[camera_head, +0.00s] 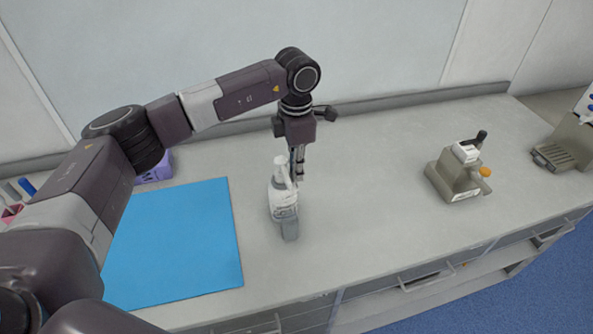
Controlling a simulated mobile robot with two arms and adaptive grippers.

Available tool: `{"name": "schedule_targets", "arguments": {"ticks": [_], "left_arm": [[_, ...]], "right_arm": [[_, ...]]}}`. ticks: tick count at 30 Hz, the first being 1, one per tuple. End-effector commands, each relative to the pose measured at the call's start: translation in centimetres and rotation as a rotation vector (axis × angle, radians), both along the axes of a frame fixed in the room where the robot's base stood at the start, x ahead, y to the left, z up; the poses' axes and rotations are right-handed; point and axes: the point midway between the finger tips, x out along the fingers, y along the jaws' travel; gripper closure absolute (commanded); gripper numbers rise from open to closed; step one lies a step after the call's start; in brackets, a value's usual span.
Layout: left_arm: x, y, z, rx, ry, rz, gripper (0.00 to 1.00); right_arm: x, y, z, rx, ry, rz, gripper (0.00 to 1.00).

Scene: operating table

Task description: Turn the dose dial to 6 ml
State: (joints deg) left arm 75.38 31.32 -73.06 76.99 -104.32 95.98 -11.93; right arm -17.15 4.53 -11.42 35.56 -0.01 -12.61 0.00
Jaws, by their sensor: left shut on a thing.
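A white bottle-top dispenser (282,200) with a grey lower part stands upright on the grey counter, right of the blue mat. My left gripper (297,172) points down at its upper right side and is shut on a part there. That part is mostly hidden by the fingers, and I cannot tell whether it is the dose dial. The dial's marks and setting are too small to read. My right gripper is not in view.
A blue mat (185,245) lies to the left, with a purple box (155,167) behind it. A beige device (458,170) with a black handle and orange knob stands at right. Another beige device (570,145) is at the far right. The counter between dispenser and device is clear.

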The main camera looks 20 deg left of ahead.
Motion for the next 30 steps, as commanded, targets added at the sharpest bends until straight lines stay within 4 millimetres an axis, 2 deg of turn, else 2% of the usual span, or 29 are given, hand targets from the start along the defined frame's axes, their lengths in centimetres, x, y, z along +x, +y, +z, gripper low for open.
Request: {"name": "schedule_targets", "arguments": {"ticks": [2,3,7,17,22,30], "left_arm": [[0.0,0.0,0.1,-0.001,-0.001,0.000,1.00],[0.0,0.0,0.1,-0.001,-0.001,-0.001,0.87],[0.0,0.0,0.1,-0.001,-0.001,-0.001,0.73],[0.0,0.0,0.4,-0.001,-0.001,-0.001,0.72],[0.1,0.0,2.7,-0.002,-0.004,-0.002,0.72],[0.1,0.0,8.4,-0.001,-0.003,-0.002,0.72]], "right_arm": [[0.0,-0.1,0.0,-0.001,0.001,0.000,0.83],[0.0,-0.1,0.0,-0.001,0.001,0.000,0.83],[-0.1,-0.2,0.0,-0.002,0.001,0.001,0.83],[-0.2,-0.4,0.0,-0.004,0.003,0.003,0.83],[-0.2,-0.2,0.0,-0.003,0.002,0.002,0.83],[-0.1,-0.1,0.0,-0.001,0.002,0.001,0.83]]}}
